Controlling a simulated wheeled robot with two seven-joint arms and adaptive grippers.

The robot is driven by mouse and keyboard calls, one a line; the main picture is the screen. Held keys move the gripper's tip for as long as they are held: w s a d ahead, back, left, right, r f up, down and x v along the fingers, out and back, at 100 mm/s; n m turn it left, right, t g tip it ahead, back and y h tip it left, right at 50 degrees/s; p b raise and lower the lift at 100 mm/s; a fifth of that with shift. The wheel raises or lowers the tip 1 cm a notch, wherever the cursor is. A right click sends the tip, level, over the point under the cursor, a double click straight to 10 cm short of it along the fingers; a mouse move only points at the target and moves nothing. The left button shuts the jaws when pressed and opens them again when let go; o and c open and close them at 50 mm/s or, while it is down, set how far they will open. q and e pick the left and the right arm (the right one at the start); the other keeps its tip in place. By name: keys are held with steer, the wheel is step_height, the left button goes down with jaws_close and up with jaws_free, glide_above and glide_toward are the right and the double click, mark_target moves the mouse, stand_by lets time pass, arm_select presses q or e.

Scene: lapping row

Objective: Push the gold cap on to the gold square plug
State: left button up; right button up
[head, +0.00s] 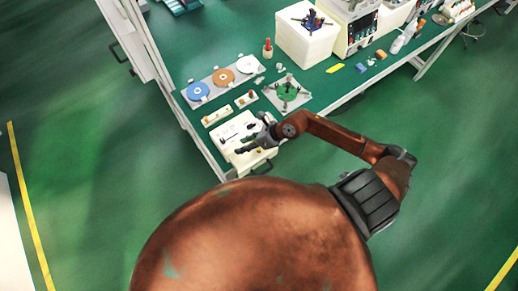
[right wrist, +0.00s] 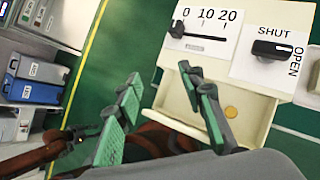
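My right gripper (right wrist: 160,80) is open and empty, its green-padded fingers spread in the right wrist view. In the head view the right gripper (head: 256,141) is over the white control box (head: 228,131) at the near end of the bench. A small round gold piece (right wrist: 231,112) lies in the box's open cream drawer (right wrist: 252,128), apart from the fingers; I cannot tell whether it is the cap. I cannot pick out the gold square plug. A dark gripper-like shape (right wrist: 75,135), perhaps my left gripper, shows at the left of the right wrist view.
The box top carries a 0-10-20 slider (right wrist: 183,42) and a SHUT/OPEN knob (right wrist: 270,48). Open floor lies left of the bench.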

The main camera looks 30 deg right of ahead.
mark_target(259, 149)
steer(key=s+d+f+n+g+h, duration=0.2)
steer(key=d+f+h, duration=0.25)
steer(key=d, duration=0.45)
steer(key=shift+d+p+x, duration=0.2)
steer(key=shift+p+x, duration=0.2)
steer(key=shift+x, duration=1.6)
steer(key=shift+d+p+x, duration=0.2)
steer(key=shift+p+x, duration=0.15)
steer(key=shift+x, duration=1.7)
steer(key=shift+c, duration=0.7)
steer(key=c, duration=0.7)
